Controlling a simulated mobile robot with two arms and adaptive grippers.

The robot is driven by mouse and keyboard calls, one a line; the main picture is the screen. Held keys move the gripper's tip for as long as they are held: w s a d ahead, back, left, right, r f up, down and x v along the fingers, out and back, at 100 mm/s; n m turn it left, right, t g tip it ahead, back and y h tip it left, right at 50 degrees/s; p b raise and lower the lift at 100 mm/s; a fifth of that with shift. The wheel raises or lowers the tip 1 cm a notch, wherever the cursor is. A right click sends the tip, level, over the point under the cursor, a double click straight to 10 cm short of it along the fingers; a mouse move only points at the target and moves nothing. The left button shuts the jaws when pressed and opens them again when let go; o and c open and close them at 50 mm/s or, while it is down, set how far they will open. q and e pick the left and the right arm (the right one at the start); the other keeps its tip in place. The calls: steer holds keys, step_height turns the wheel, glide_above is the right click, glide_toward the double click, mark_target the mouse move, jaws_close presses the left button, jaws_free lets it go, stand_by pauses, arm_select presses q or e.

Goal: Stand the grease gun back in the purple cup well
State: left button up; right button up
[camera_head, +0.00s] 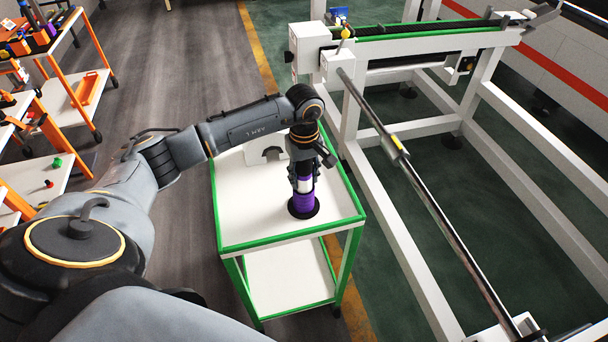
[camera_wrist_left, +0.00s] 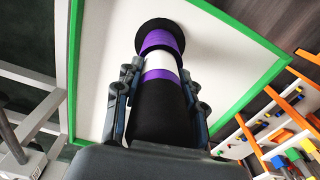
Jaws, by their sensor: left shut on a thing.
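The grease gun, a black cylinder with a white band and a purple band, shows in the left wrist view (camera_wrist_left: 160,66). My left gripper (camera_head: 303,179) is shut on it, with one finger on each side of the body in the left wrist view (camera_wrist_left: 159,82). The gun points down at the purple cup well (camera_head: 303,203), which has a black round base on the white cart top. The gun's lower end meets the purple cup in both views; I cannot tell how deep it sits inside. My right gripper is out of view.
The white cart top (camera_head: 247,222) has a raised green rim, and a white block (camera_head: 262,152) stands behind the gripper. A white frame with a long metal shaft (camera_head: 428,197) is close on the right. Orange-framed shelves (camera_head: 52,107) stand at the left.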

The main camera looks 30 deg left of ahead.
arm_select(q)
steer(key=shift+f+b, duration=0.25)
steer(key=shift+b, duration=0.2)
stand_by(0.7)
steer(key=o, duration=1.2)
step_height(320, 180, up, 12)
